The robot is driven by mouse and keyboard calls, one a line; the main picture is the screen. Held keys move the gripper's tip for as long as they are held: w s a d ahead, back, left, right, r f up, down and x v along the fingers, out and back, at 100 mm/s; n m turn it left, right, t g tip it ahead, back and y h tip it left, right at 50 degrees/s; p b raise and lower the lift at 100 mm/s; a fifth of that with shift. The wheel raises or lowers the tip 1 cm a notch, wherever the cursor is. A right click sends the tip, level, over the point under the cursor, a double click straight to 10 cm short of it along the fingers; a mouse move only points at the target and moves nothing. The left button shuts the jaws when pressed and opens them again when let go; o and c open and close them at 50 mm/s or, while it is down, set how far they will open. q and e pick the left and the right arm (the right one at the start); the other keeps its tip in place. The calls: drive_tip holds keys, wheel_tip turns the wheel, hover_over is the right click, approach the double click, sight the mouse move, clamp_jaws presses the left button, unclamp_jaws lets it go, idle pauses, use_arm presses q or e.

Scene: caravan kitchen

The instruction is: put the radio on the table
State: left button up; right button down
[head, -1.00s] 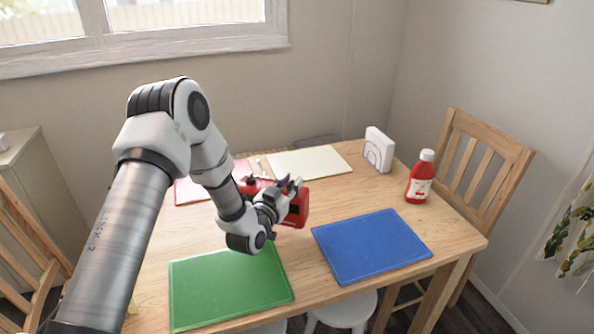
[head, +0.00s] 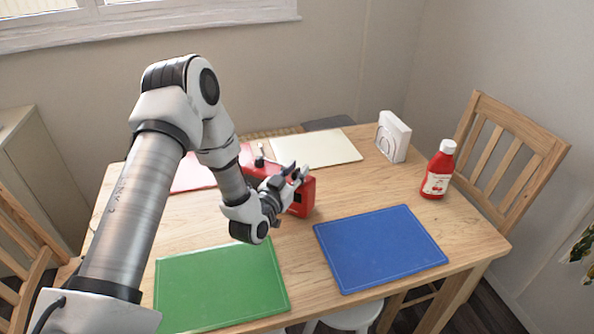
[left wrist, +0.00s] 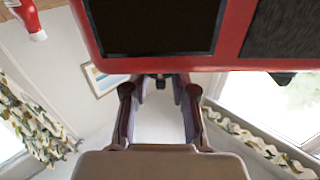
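The red radio (head: 302,198) is over the middle of the wooden table (head: 395,195), behind and partly hidden by my left gripper (head: 293,182). In the left wrist view the radio (left wrist: 228,55) fills the top, with a dark screen panel and a dark grille. My left gripper (left wrist: 160,92) reaches the radio's edge with both fingers and appears to hold it there; the exact contact is hidden. Whether the radio's underside touches the table is hard to tell. My right gripper is out of view.
A green mat (head: 220,285) and a blue mat (head: 380,248) lie in front. A pink mat (head: 190,178) and a cream mat (head: 315,147) lie behind. A white object (head: 394,137) and a red ketchup bottle (head: 438,170) stand at the right. Wooden chairs flank the table.

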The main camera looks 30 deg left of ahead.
use_arm(q)
drive_tip(key=o, duration=0.3)
drive_tip(key=shift+w, duration=0.1)
drive_tip(key=shift+o, duration=0.2)
drive_tip(key=shift+w+d, duration=0.1)
drive_tip(key=shift+r, duration=0.2)
drive_tip(key=s+d, duration=0.1)
drive_tip(key=s, duration=1.1)
drive_tip(key=shift+f, duration=0.2)
